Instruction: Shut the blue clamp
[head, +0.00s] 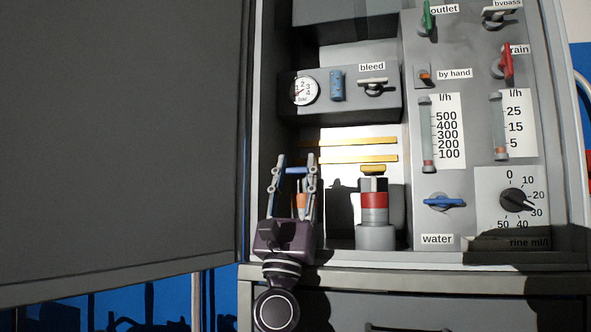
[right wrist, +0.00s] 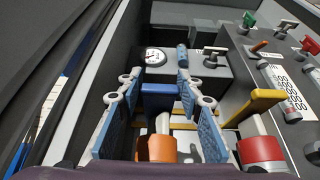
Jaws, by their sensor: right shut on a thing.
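The blue clamp (head: 295,170) shows between the fingers of my right gripper (head: 297,162) at the lower left of the open cabinet. In the right wrist view the blue clamp (right wrist: 160,96) is an upright blue piece above an orange band (right wrist: 158,148). My left gripper is not in view.
A yellow clamp (head: 373,169) on a red-banded cylinder (head: 374,209) stands close to the right. A bleed valve (head: 373,85) and a gauge (head: 304,91) are above. The water valve (head: 444,202) is on the right panel. A large grey door (head: 120,130) fills the left.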

